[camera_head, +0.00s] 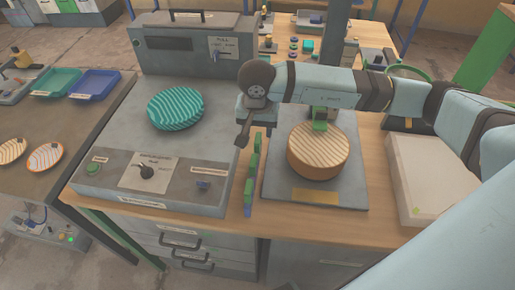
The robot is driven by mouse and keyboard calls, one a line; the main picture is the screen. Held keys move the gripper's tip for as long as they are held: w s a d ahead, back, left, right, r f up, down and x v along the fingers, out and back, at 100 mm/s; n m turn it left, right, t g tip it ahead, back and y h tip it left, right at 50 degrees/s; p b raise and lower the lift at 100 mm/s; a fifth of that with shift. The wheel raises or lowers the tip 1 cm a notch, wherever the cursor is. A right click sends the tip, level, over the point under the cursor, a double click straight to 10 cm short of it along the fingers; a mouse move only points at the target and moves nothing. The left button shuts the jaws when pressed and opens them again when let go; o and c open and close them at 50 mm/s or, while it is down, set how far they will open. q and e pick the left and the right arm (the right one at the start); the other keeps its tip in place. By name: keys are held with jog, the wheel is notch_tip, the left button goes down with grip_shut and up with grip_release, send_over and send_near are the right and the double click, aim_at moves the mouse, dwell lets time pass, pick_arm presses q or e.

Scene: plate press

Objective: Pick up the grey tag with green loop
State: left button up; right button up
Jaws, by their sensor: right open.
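I cannot clearly pick out the grey tag with green loop. Small green pieces (250,187) lie in the narrow strip between the press and the grey square plate, with a small blue piece at their near end; they are too small to identify. Another small green part (320,126) shows at the back of the striped tan disc, partly hidden by my right arm. My right gripper (246,138) is open, pointing down above the press's right edge, near the far end of the green pieces. No object shows between its fingers. My left gripper is not in view.
The grey press (115,125) bears a teal ribbed disc (175,108). The striped tan disc (318,152) rests on the grey square plate (342,190). A pale box (432,178) stands at the right. Blue and green trays lie on the left table. My right arm crosses above the bench.

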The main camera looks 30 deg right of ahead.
aim_at(258, 138)
jog(key=shift+w+d+f+p, duration=0.1)
jog(key=shift+w+f+p, duration=0.15)
jog(key=shift+f, duration=1.35)
jog(key=shift+w+d+f+p, duration=0.1)
jog(key=shift+f+p, duration=0.1)
jog(key=shift+f, duration=1.4)
grip_shut()
